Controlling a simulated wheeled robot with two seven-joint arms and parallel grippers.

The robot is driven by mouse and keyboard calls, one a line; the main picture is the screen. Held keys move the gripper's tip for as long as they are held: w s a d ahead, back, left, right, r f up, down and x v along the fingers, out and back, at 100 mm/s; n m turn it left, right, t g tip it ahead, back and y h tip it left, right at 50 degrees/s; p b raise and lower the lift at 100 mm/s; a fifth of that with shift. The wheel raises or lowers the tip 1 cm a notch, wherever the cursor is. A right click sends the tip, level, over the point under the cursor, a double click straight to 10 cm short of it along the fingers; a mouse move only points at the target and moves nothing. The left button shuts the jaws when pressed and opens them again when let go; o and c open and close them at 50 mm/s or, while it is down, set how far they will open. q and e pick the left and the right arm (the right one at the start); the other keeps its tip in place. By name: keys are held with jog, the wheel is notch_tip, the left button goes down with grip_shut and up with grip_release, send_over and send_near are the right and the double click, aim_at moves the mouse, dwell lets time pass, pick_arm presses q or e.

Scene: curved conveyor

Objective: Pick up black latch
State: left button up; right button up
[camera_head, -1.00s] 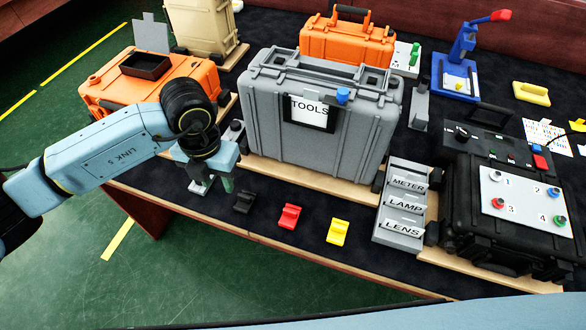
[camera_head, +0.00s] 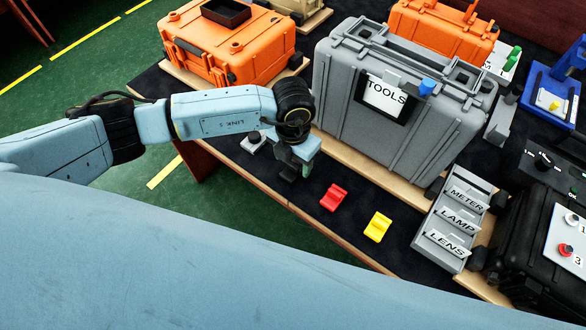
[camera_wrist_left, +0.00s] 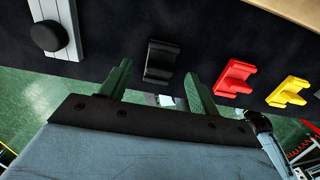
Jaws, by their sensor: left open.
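The black latch (camera_wrist_left: 161,62) lies on the dark table top in the left wrist view, just beyond and between the spread fingertips. My left gripper (camera_wrist_left: 160,84) is open with nothing between its green fingers. In the head view my left gripper (camera_head: 291,168) points down over the front edge area of the table, left of the red latch. There it largely hides the black latch.
A red latch (camera_head: 334,197) and a yellow latch (camera_head: 377,227) lie in a row to the right. The grey TOOLS case (camera_head: 350,115) stands behind them. A labelled grey rack (camera_head: 447,222) is farther right. A black knob on a grey base (camera_head: 253,142) is left.

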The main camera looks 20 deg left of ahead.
aim_at(293, 165)
pick_arm(q)
notch_tip(293, 165, down, 3)
jog(key=shift+r, duration=0.15)
jog(key=c, duration=1.1)
notch_tip(293, 165, up, 10)
jog(key=shift+f+p, duration=0.1)
jog(key=shift+p, duration=0.4)
notch_tip(293, 165, up, 4)
jog(key=shift+f+p, duration=0.1)
jog(key=shift+p, duration=1.05)
pick_arm(e)
jog(key=r, duration=0.3)
jog(key=shift+a+r, duration=0.1)
jog(key=shift+a, duration=0.25)
